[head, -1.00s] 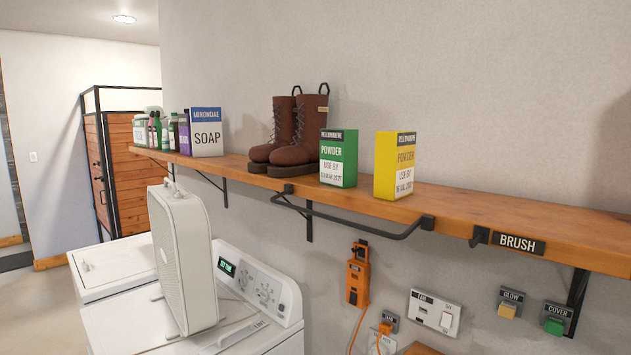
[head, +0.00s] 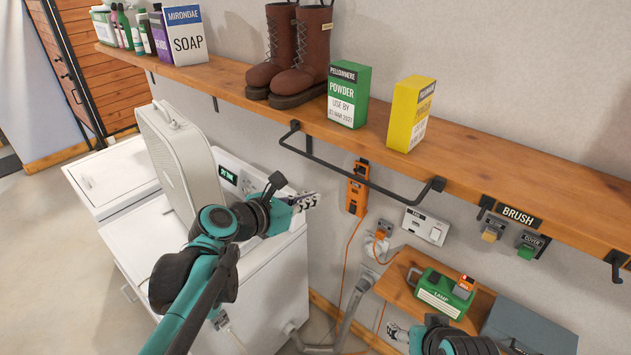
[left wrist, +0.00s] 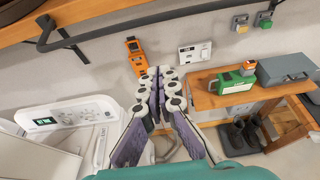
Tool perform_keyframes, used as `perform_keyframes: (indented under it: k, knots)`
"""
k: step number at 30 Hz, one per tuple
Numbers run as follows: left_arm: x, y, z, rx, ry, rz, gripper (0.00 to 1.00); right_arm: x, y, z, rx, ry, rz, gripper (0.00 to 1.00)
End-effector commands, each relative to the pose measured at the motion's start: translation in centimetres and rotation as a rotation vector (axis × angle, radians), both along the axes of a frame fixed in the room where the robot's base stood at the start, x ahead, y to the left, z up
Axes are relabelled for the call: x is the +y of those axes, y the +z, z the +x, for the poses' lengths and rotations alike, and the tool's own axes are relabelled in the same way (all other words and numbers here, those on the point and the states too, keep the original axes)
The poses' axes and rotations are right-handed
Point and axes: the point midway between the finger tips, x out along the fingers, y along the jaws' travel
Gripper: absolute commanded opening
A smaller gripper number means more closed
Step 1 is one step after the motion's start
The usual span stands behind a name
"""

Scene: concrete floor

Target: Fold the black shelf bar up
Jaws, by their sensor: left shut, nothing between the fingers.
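The black shelf bar (head: 352,177) is a thin U-shaped rail hinged at two brackets on the front edge of the wooden shelf (head: 520,165). It hangs folded down below that edge. In the left wrist view the bar (left wrist: 130,23) crosses the top left. My left gripper (head: 308,201) is shut and empty, below and left of the bar in the head view and apart from it. Its fingers (left wrist: 160,75) show in the middle of the left wrist view, beneath the bar. My right gripper (head: 397,331) shows small at the bottom, its jaws unclear.
Brown boots (head: 300,60), a green powder box (head: 348,95), a yellow powder box (head: 408,112) and a soap box (head: 184,35) stand on the shelf. A white fan (head: 175,160) stands on the washer at left. A small lower shelf (head: 398,287) holds a green case (head: 440,294).

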Motion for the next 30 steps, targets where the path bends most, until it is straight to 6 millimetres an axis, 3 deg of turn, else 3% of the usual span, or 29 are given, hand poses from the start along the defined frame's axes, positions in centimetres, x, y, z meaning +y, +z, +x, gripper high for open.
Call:
perform_keyframes:
  k: [13,15,19,30]
  knots:
    - [-5.1,-3.0,6.8,-0.002,-0.004,0.005,0.0,0.0,0.5,0.0,0.0,0.0,0.0,0.7]
    - [-4.8,-1.3,6.5,-0.002,-0.002,0.004,0.0,0.0,1.2,0.0,0.0,0.0,0.0,0.7]
    - [-4.8,0.2,6.6,-0.001,-0.002,0.005,0.0,0.0,1.7,0.0,0.0,0.0,0.0,0.7]
    - [-4.8,0.9,6.5,-0.002,-0.002,0.004,0.0,0.0,1.9,0.0,0.0,0.0,0.0,0.7]
